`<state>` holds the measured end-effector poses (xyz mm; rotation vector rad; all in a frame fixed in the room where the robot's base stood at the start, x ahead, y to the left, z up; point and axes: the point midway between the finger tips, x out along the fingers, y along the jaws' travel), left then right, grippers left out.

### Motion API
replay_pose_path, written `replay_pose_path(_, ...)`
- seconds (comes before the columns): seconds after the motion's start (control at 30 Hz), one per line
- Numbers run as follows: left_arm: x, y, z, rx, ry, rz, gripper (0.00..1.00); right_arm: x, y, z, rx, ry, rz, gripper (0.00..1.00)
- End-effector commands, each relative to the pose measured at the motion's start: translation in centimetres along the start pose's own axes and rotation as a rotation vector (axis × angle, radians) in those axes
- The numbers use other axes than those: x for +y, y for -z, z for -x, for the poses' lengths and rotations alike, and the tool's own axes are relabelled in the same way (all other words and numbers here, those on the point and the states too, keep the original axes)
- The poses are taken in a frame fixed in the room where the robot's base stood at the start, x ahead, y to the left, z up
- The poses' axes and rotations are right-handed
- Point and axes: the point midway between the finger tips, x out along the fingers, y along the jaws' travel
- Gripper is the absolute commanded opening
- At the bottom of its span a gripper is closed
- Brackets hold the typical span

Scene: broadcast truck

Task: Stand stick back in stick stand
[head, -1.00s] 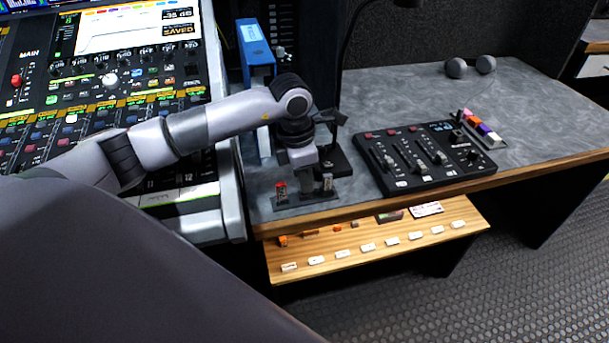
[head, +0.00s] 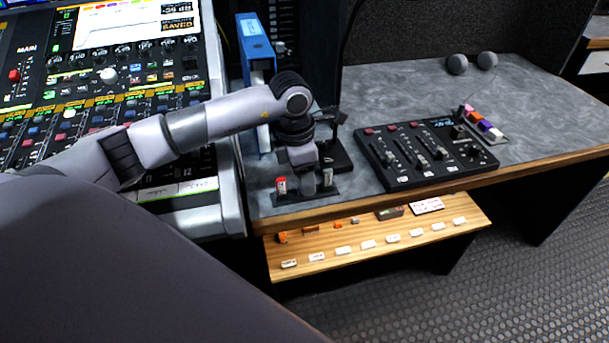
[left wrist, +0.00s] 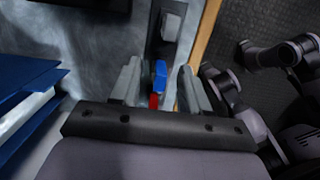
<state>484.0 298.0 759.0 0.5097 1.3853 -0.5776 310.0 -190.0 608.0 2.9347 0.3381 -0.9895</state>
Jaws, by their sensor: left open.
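The stick stand (head: 296,199) is a dark flat strip near the front edge of the grey desk. A red-topped stick (head: 281,187) stands at its left end and a pale grey piece (head: 327,179) at its right end. My left gripper (head: 309,184) points down over the middle of the stand. In the left wrist view my left gripper (left wrist: 158,87) is open, its fingers either side of a blue piece (left wrist: 160,70) with red (left wrist: 154,100) below it. I cannot tell whether blue and red are one stick. My right gripper is not in view.
A black fader panel (head: 425,153) lies right of the stand. A blue binder (head: 254,45) stands behind the arm, and a mixing console (head: 228,190) is at left. A wooden shelf (head: 375,258) with small labels juts out below the desk edge.

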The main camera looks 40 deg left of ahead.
Motion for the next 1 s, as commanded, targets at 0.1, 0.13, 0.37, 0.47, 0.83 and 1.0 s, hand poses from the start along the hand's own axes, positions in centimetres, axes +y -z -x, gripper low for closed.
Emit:
replay_pose_path(0.1, 0.1, -0.1, 2.1, -0.004, -0.004, 0.000, 0.45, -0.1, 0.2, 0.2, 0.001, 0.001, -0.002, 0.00)
replay_pose_path(0.13, 0.1, -0.1, 2.6, -0.005, -0.004, 0.000, 0.45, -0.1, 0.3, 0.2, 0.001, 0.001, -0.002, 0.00)
replay_pose_path(0.37, 0.1, -0.1, 6.0, -0.004, -0.002, 0.000, 0.45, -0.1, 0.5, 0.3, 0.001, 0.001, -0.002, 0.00)
replay_pose_path(0.47, 0.0, 0.0, 6.6, -0.002, -0.002, 0.000, 0.45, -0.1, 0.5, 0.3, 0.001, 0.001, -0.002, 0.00)
replay_pose_path(0.83, 0.0, 0.0, 6.8, -0.001, -0.001, 0.001, 0.45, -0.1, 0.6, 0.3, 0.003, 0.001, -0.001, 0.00)
replay_pose_path(1.0, 0.0, 0.0, 6.8, -0.001, -0.001, 0.001, 0.45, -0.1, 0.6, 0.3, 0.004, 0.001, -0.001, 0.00)
